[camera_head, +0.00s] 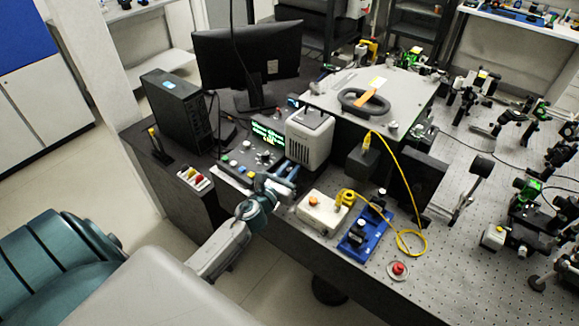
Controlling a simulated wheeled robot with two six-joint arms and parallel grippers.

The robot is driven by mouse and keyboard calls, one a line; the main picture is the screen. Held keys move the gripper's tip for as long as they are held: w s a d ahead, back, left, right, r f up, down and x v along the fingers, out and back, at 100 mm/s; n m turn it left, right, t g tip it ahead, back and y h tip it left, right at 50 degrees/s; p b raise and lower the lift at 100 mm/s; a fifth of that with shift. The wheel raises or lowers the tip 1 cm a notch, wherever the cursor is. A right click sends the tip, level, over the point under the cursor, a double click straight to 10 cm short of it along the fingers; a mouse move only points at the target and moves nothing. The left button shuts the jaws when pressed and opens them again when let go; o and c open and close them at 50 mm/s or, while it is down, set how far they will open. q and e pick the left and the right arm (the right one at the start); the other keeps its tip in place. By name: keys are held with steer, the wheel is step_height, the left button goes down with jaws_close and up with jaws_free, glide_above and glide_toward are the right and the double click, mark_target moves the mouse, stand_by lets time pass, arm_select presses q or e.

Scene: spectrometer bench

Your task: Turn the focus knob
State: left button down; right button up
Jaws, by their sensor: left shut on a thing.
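A control panel (234,172) with a small lit screen (268,136) and several coloured buttons and knobs stands near the front edge of the bench. My left gripper (284,177) reaches in at the panel's right front end, just below the white instrument housing (309,139). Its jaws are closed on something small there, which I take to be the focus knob. The fingers hide the knob, so its angle cannot be seen. My right gripper is not in view.
A cream box with an orange button (319,213) stands close to the right of my left gripper. Beyond it are a blue tray (364,238), a yellow cable (397,160) and a red button (398,269). A black computer tower (180,112) and a monitor (247,60) stand behind the panel.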

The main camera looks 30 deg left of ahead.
arm_select(q)
steer(key=m+h, duration=0.2)
steer(key=h, duration=0.1)
steer(key=shift+a, duration=0.1)
steer(key=shift+m+h, duration=0.5)
steer(key=shift+h, duration=0.3)
steer(key=m+g+h+b, duration=0.1)
steer(key=m+h+b, duration=0.1)
steer(key=h+b, duration=0.1)
steer(key=m+g+h+b, duration=0.2)
steer(key=h+b, duration=0.1)
steer(key=b, duration=0.3)
steer(key=m+g+h+b, duration=0.2)
steer(key=h+b, duration=0.1)
steer(key=b, duration=0.1)
steer(key=shift+f+m+b, duration=0.3)
steer(key=shift+f+b, duration=0.1)
steer(key=g+b, duration=0.1)
steer(key=b, duration=0.1)
steer(key=m+g+h+b, duration=0.1)
steer(key=b, duration=0.1)
steer(key=shift+r+m+h, duration=0.2)
steer(key=shift+m+h, duration=0.1)
steer(key=shift+r+m+g+b, duration=0.25)
steer(key=shift+g+b, duration=0.35)
steer(key=shift+b, duration=0.3)
